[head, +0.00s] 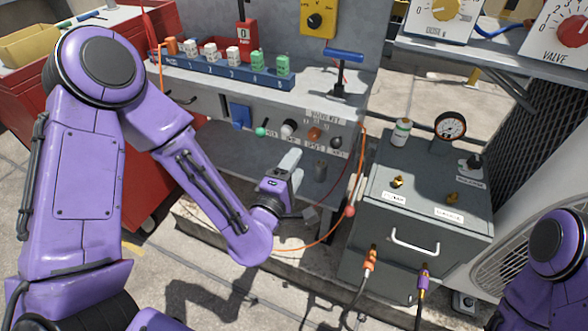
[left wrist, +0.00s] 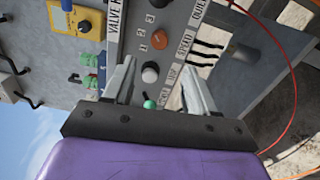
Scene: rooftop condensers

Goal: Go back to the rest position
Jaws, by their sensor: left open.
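My left gripper (head: 305,172) is in front of the grey bench's front panel, below its row of knobs. In the left wrist view the left gripper (left wrist: 156,70) has its two grey fingers apart, with nothing held between them. Past the fingers, a white knob (left wrist: 150,72) and a green knob (left wrist: 149,104) show on the panel; whether the fingers touch the panel is hard to tell. Part of my purple right arm shows at the lower right of the head view, but its gripper is out of frame.
A grey box (head: 385,215) with a gauge (head: 450,126) and hoses stands right of the left gripper. An orange cable (head: 361,160) hangs close to it. A blue rack (head: 222,73) and a blue-handled tool (head: 344,55) are on the bench. A red cabinet (head: 150,208) stands left.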

